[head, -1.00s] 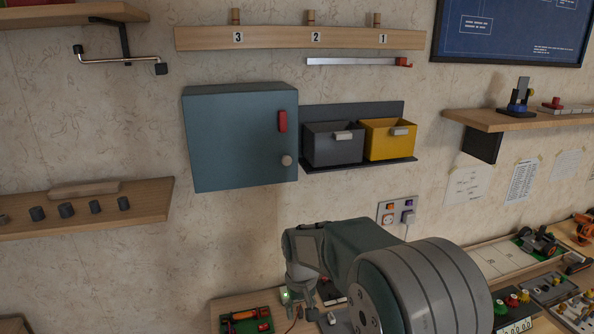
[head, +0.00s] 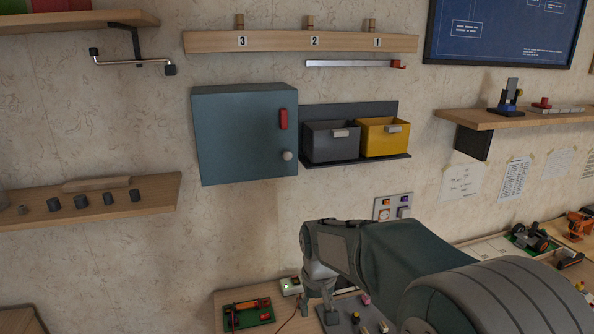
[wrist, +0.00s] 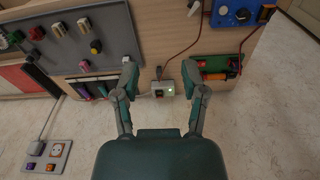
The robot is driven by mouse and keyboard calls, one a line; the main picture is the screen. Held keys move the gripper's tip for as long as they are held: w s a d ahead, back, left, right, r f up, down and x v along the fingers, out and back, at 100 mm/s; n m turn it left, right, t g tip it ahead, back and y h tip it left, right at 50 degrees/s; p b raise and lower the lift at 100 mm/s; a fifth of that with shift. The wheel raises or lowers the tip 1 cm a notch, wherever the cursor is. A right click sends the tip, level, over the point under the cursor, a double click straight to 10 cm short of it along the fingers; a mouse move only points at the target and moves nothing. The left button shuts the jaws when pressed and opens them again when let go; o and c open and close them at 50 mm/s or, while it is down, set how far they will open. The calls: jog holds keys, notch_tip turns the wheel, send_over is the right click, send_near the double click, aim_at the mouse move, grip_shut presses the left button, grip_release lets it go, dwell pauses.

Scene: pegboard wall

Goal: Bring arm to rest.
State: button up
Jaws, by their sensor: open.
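My gripper (head: 329,303) is low in the middle of the head view, over the workbench below the wall outlet. In the wrist view, my gripper (wrist: 160,75) has its two fingers spread wide, with nothing held between them. A small white box with a green light (wrist: 164,89) shows between the fingertips there, apart from them. The same box (head: 291,286) is left of my gripper in the head view. My forearm hides part of the bench.
A blue cabinet (head: 244,133), a grey bin (head: 330,142) and a yellow bin (head: 384,137) hang on the wall above my arm. A wall outlet (head: 393,207) is close behind the arm. A grey peg panel (wrist: 80,35) and a green-red tray (wrist: 213,68) lie near the fingers.

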jog(key=s+d+r+m+t, duration=0.1)
jog(key=s+d+r+t, duration=0.1)
jog(key=s+d+r, duration=0.65)
jog(key=s+d+r+m+t, duration=0.1)
jog(key=s+d+t, duration=0.1)
jog(key=s, duration=1.2)
jog(key=shift+s+d+r+m+t, duration=0.2)
jog(key=shift+d+m+t, duration=0.1)
jog(key=shift+d+t, duration=0.1)
